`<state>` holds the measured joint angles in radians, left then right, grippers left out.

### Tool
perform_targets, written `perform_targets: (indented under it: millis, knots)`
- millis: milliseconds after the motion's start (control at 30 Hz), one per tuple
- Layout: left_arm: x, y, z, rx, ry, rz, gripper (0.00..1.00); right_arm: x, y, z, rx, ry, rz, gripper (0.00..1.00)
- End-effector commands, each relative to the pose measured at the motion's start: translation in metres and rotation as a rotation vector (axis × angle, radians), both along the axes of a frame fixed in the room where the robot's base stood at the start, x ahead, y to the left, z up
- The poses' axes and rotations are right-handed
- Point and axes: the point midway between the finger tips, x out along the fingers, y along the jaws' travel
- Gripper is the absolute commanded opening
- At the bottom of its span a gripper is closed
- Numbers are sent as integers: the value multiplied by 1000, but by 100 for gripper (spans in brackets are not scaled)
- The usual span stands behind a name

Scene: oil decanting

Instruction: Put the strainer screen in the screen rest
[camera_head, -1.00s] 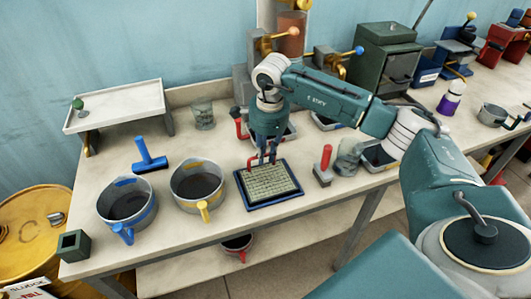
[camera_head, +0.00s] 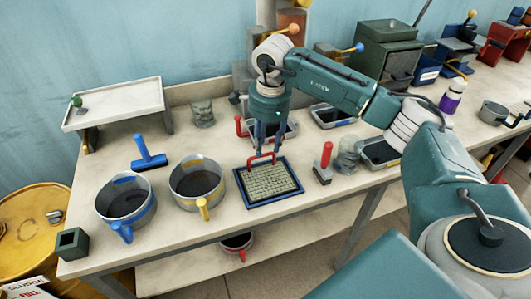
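The strainer screen (camera_head: 268,183) is a pale mesh panel with a red handle (camera_head: 262,160) at its far edge. It lies flat inside a blue-rimmed dark frame, which looks like the screen rest (camera_head: 272,203), on the near part of the bench. My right gripper (camera_head: 268,153) points down just above and behind the red handle. Its two fingers look apart, with nothing seen held between them. Whether a finger still touches the handle is hard to tell. My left gripper is not in view.
Two grey pots, one with a blue handle (camera_head: 126,202) and one with a yellow handle (camera_head: 196,184), stand left of the screen. A red-handled tool (camera_head: 323,165) and a glass jar (camera_head: 348,157) stand to the right. Grey trays (camera_head: 331,115) lie behind. The bench's front edge is close.

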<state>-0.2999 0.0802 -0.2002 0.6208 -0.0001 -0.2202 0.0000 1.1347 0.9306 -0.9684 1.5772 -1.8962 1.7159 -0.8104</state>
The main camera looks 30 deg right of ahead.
Motion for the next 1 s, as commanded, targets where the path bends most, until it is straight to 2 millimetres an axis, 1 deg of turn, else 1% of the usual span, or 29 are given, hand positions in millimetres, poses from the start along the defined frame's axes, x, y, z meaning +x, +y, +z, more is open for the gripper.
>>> perform_targets:
  millis: [33, 200, 300, 400, 600, 1000]
  knots:
    - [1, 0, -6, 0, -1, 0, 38, 0, 0, 10, -1, -7, 1, 36]
    - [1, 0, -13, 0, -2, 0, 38, -4, 0, 46, -1, -6, 1, 36]
    - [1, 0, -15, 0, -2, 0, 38, -6, 1, 61, -1, -4, 2, 36]
    - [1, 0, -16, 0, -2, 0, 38, -8, 0, 72, -1, -2, 1, 36]
    - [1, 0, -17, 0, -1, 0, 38, -9, 1, 78, 0, 0, 1, 36]
    - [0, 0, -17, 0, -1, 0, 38, -9, 0, 78, -1, 0, 1, 36]
